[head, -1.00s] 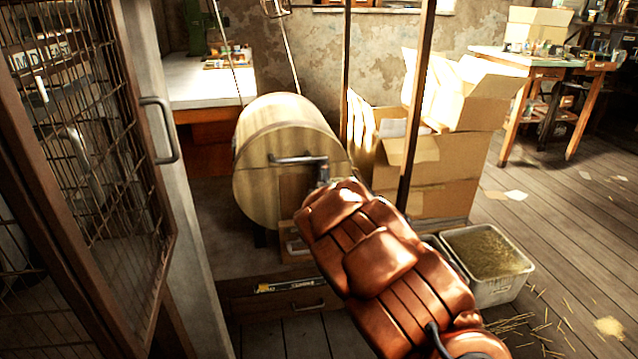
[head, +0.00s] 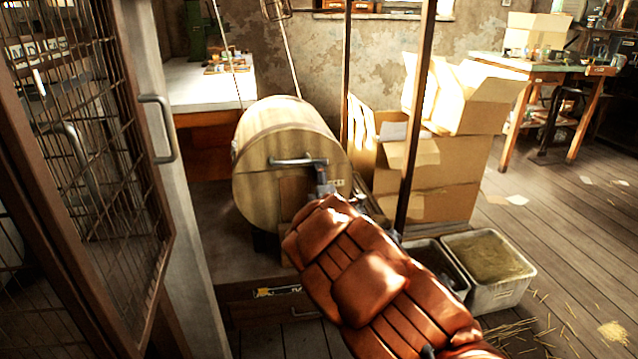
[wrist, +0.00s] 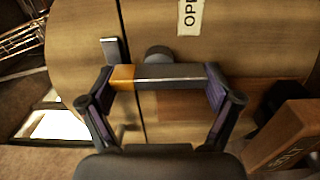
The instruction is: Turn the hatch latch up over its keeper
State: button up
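The hatch latch (wrist: 165,77), a dark bar with an orange end (wrist: 122,78), lies across the wrist view between my gripper's fingertips (wrist: 162,85). The fingers stand wide apart, one near each end of the bar; whether they touch it is unclear. A round grey stub (wrist: 158,55) sits behind the bar. A grey upright piece (wrist: 111,50), perhaps the keeper, stands beyond the orange end, beside a dark seam. In the head view, my orange arm hides most of the gripper in front of the wooden drum (head: 255,185). A grey bar (head: 298,162) crosses the drum's face there.
An "OPEN" label (wrist: 190,17) and a wooden block marked "BOLT" (wrist: 290,145) are close to the gripper. A mesh door (head: 110,130) stands at left. Cardboard boxes (head: 435,185) and a bin of straw (head: 495,285) are at right. Open floor lies further right.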

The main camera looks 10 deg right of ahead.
jog(key=shift+o, duration=0.5)
jog(key=shift+s+d, duration=0.1)
jog(key=shift+s, duration=0.35)
jog(key=s, duration=1.1)
